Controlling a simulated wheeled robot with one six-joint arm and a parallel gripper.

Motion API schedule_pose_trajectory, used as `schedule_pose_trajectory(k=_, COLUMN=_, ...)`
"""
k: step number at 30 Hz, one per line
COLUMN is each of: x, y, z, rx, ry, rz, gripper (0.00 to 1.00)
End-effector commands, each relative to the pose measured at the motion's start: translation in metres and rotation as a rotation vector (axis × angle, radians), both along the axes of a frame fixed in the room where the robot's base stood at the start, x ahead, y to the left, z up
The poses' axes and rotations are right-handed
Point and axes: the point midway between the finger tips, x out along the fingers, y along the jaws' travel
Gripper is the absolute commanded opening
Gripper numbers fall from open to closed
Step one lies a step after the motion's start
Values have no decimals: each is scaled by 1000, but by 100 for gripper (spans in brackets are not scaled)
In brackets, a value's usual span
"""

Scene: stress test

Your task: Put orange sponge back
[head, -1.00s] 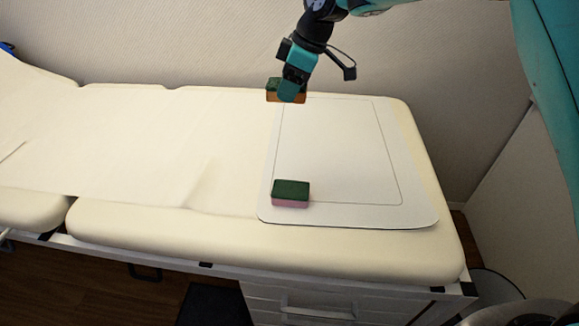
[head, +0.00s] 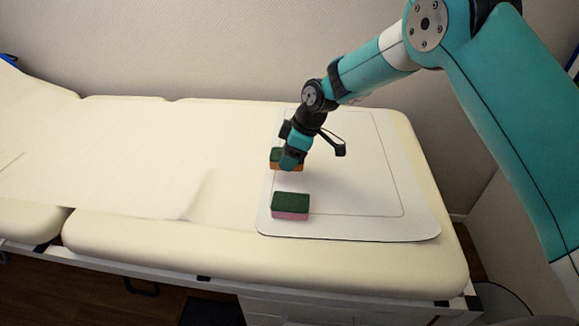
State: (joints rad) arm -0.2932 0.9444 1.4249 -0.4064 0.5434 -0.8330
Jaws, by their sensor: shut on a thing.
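The orange sponge (head: 279,164), with a dark green top, is in my gripper (head: 289,164) near the left line of the white mat (head: 370,225). My gripper is shut on it and hides its right part. I cannot tell whether the sponge touches the mat or hangs just above it. A pink sponge (head: 291,206) with a green top lies on the mat's near left corner, in front of the held sponge and apart from it.
The mat, with a thin rectangular outline, lies on a cream padded couch (head: 150,235). A paper sheet (head: 110,170) covers the couch to the left. The mat's middle and right are clear. A wall stands behind.

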Motion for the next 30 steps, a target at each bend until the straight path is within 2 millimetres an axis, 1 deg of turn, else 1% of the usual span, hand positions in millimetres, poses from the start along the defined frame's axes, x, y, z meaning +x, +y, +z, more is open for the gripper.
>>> schedule_pose_trajectory(k=8, x=0, y=0, z=-35, rx=-1, ry=1, rz=-1, gripper=39)
schedule_pose_trajectory(k=19, x=0, y=0, z=-42, rx=0, ry=-1, rz=0, gripper=39)
schedule_pose_trajectory(k=20, x=0, y=0, z=-41, rx=0, ry=-1, rz=0, gripper=60)
schedule_pose_trajectory(k=21, x=0, y=0, z=-41, rx=0, ry=-1, rz=0, gripper=70)
schedule_pose_trajectory(k=23, x=0, y=0, z=-40, rx=0, ry=-1, rz=0, gripper=83)
schedule_pose_trajectory(k=30, x=0, y=0, z=-40, rx=0, ry=-1, rz=-1, gripper=84)
